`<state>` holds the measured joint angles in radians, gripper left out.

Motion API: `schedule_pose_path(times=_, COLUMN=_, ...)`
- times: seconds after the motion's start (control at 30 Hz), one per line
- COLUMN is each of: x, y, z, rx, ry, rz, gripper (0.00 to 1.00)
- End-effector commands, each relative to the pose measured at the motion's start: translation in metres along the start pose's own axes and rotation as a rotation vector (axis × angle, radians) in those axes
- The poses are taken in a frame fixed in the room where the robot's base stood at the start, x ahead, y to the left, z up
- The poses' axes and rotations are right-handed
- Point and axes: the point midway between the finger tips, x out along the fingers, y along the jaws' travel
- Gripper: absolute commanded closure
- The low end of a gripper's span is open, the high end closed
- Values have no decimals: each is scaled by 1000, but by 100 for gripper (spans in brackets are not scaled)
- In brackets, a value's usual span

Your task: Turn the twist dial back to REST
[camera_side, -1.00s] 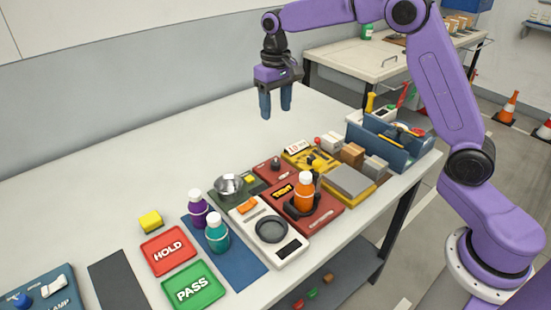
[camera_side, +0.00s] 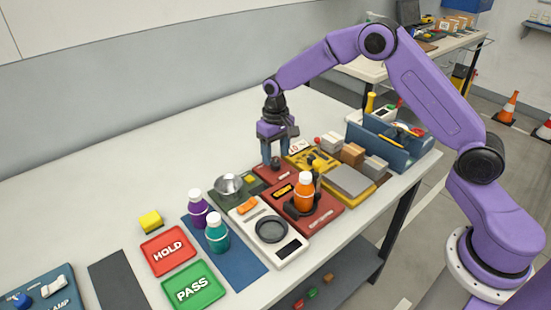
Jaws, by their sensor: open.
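My gripper (camera_side: 271,165) points straight down with its fingers apart, low over a small dark red panel (camera_side: 289,176) in the middle of the row of devices. The panel's small dark knob, which looks like the twist dial, is hidden at or behind the fingers. I cannot tell whether the fingers touch it or stand around it. The dial's setting and any REST mark cannot be read from here.
A metal bowl (camera_side: 229,184) sits left of the gripper. An orange bottle (camera_side: 304,192) stands in a holder in front right. A yellow device (camera_side: 312,160) and a blue toolbox (camera_side: 383,139) are to the right. The table (camera_side: 150,150) behind is clear.

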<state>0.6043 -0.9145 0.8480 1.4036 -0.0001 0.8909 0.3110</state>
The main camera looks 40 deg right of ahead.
Motion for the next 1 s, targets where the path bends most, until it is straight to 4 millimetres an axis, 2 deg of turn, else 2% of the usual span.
schedule_pose_path(times=0.1, x=15, y=0, z=0, rx=0, ry=-1, rz=0, gripper=42)
schedule_pose_path(times=0.2, x=22, y=0, z=0, rx=0, ry=0, rz=0, gripper=42)
schedule_pose_path(times=0.57, x=26, y=0, z=0, rx=0, ry=2, rz=-1, gripper=42)
schedule_pose_path(times=0.73, x=26, y=0, z=0, rx=0, ry=1, rz=0, gripper=94)
schedule_pose_path(times=0.77, x=26, y=0, z=0, rx=0, ry=1, rz=0, gripper=98)
schedule_pose_path(times=1.0, x=26, y=0, z=0, rx=-14, ry=1, rz=0, gripper=98)
